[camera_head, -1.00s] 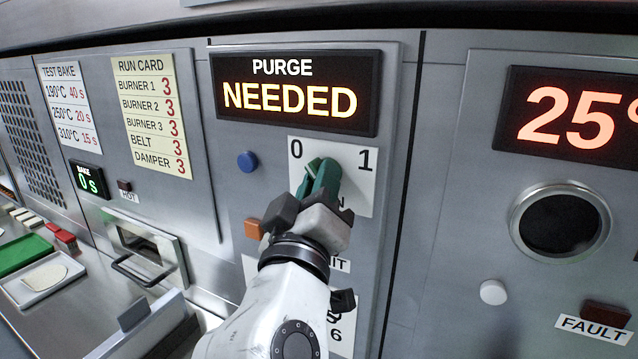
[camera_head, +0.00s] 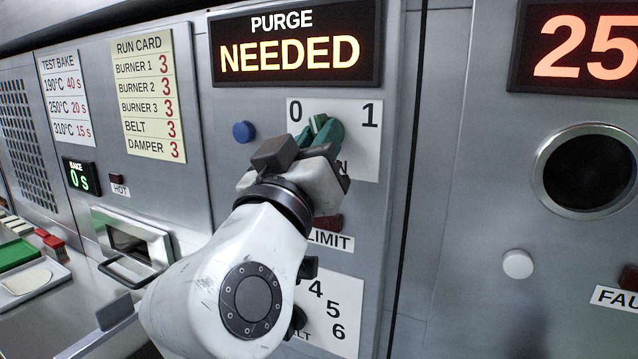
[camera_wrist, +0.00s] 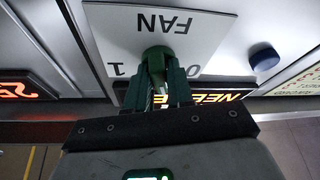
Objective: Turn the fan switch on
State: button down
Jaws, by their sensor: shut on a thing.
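The fan switch is a green knob (camera_wrist: 157,54) on a white plate (camera_head: 364,150) marked 0 at left and 1 at right in the head view. The plate also shows upside down in the wrist view (camera_wrist: 190,25), where FAN can be read. My gripper (camera_head: 322,130) is at the plate, with its green fingers shut on the knob. In the wrist view my gripper (camera_wrist: 160,78) has one finger on each side of the knob. The fingers hide much of the knob, so I cannot tell which mark it points to.
A PURGE NEEDED display (camera_head: 295,45) is above the plate. A blue button (camera_head: 243,131) is to its left. A LIMIT label (camera_head: 330,241) and a numbered dial plate (camera_head: 335,325) are below. A drawer handle (camera_head: 125,270) sticks out at lower left.

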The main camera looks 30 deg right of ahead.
jog(key=shift+w+a+m+g+h+b, duration=0.1)
jog(key=shift+m+g+h+b, duration=0.5)
jog(key=shift+m+g+b, duration=1.25)
jog(key=shift+w+m+g+h+b, duration=0.1)
jog(key=shift+m+g+h+b, duration=0.55)
jog(key=shift+m+b, duration=2.3)
jog(key=shift+w+a+m+g+h+b, duration=0.1)
jog(key=shift+m+g+h+b, duration=0.45)
jog(key=shift+m+g+b, duration=1.8)
jog(key=shift+m+t+p, duration=0.75)
jog(key=shift+m+t, duration=0.3)
jog(key=shift+m, duration=0.1)
jog(key=c, duration=1.1)
grip_release()
jog(key=v, duration=1)
jog(key=shift+s+a+f, duration=0.1)
jog(key=shift+s+a, duration=0.1)
jog(key=shift+a, duration=0.15)
